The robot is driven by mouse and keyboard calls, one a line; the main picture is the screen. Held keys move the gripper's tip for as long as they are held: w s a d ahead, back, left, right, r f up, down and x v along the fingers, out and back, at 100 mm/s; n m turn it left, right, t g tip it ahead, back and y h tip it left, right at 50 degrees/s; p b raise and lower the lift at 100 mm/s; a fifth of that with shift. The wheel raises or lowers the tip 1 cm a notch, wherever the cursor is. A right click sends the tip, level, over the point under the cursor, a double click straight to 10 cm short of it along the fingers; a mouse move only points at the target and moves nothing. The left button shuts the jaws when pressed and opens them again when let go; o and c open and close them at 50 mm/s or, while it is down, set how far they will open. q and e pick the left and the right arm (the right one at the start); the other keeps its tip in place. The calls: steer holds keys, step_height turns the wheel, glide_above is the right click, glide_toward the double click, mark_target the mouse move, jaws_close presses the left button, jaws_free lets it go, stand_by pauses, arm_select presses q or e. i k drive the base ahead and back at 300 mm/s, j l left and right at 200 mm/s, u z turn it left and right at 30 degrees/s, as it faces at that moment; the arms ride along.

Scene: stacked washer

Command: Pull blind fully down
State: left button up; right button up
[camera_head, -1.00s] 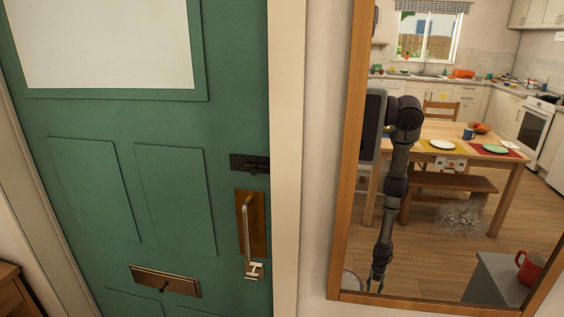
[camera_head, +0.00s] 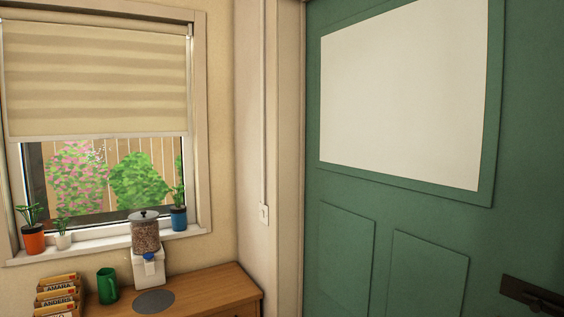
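A beige striped blind (camera_head: 95,80) hangs in the window at the left of the head view. Below the bar the glass is bare, with green and pink bushes and a fence outside. Neither of my grippers shows in this view.
Potted plants (camera_head: 178,217) stand on the sill. A green door (camera_head: 420,215) fills the right side.

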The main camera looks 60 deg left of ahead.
mark_target(24, 125)
steer(key=u, duration=2.95)
